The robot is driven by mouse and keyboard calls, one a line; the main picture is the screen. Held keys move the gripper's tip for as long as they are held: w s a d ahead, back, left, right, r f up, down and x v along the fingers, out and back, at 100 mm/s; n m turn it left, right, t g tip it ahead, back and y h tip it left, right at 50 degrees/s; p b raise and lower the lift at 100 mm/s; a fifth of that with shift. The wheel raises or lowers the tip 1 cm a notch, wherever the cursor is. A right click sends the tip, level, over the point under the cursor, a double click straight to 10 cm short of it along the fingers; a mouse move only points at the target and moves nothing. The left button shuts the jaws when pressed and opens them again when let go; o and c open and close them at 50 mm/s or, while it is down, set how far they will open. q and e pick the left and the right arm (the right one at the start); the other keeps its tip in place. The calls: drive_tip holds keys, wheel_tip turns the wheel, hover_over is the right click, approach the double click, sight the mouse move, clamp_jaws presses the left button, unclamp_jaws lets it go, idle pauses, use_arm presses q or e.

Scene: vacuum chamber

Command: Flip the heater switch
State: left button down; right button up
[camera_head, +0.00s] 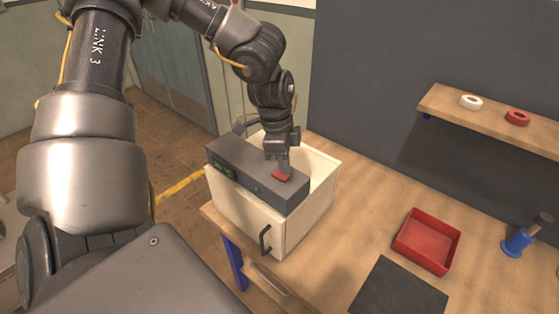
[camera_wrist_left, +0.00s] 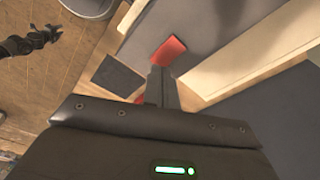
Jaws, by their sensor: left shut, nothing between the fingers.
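The heater switch is a small red rocker (camera_head: 283,176) on top of a dark grey control box (camera_head: 240,168), which is mounted on a cream vacuum chamber (camera_head: 243,213). My left gripper (camera_head: 284,168) points down at the switch, with its fingertips at or just above it; I cannot tell if they touch. In the left wrist view the shut fingers (camera_wrist_left: 161,84) end close to the red switch (camera_wrist_left: 170,48). Nothing is held. The fingers hide part of the switch in the head view.
The chamber stands at the left end of a wooden bench (camera_head: 365,190) and has a black front handle (camera_head: 265,240). A red tray (camera_head: 427,241), a dark mat (camera_head: 398,291) and a blue holder (camera_head: 517,243) are to the right. A shelf (camera_head: 490,122) carries two tape rolls.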

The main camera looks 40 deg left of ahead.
sight(284, 176)
idle(0.6)
use_arm(q)
drive_tip(key=shift+f+b, duration=0.85)
drive_tip(key=shift+b, duration=0.15)
idle(0.4)
drive_tip(key=shift+r, duration=0.1)
drive_tip(key=shift+r+p, duration=0.5)
drive_tip(key=shift+r, duration=0.45)
drive_tip(key=shift+r+p, duration=0.95)
drive_tip(key=shift+r, duration=1.55)
